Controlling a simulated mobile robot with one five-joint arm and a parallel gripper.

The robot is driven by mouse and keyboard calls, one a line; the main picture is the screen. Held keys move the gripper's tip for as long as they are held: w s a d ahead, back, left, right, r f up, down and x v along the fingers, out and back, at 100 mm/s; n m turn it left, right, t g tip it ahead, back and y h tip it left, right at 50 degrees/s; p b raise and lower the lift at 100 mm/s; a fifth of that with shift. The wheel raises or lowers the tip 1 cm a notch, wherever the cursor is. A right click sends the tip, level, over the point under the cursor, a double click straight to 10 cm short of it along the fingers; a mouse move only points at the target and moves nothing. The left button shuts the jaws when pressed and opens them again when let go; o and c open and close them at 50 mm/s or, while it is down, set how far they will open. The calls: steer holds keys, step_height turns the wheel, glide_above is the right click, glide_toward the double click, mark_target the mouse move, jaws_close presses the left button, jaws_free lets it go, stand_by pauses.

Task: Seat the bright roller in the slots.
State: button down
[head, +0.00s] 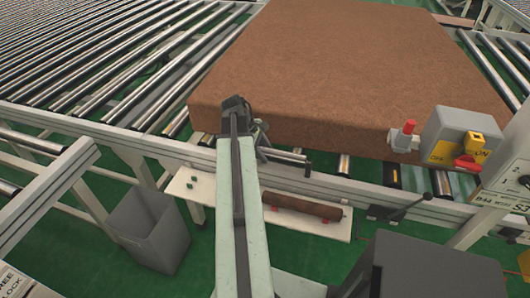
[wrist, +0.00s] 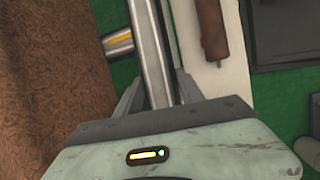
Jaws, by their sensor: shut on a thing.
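The bright roller (head: 288,156) is a shiny metal bar at the near edge of the conveyor, just below the brown mattress (head: 340,75). My gripper (head: 262,142) is shut on it near its left end, with my arm hiding part of that end. In the wrist view the bright roller (wrist: 150,50) runs lengthwise up from between the two fingers (wrist: 159,92). It lies along or over the conveyor's side rail (head: 365,183). The slots cannot be made out; I cannot tell whether the roller touches the rail.
A rusty brown roller (head: 303,207) lies on the white shelf (head: 275,222) below the rail. A grey bin (head: 148,230) stands on the left. A grey switch box (head: 455,137) with a red knob stands on the right. Rollers with yellow marks (head: 343,163) show under the mattress.

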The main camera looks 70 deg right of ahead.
steer(key=shift+f+b, duration=0.8)
steer(key=c, duration=0.7)
jaws_free()
steer(key=shift+o, duration=0.2)
steer(key=p+v, duration=0.7)
steer(key=v, duration=0.1)
steer(key=shift+s+r, duration=0.1)
steer(key=shift+f, duration=0.2)
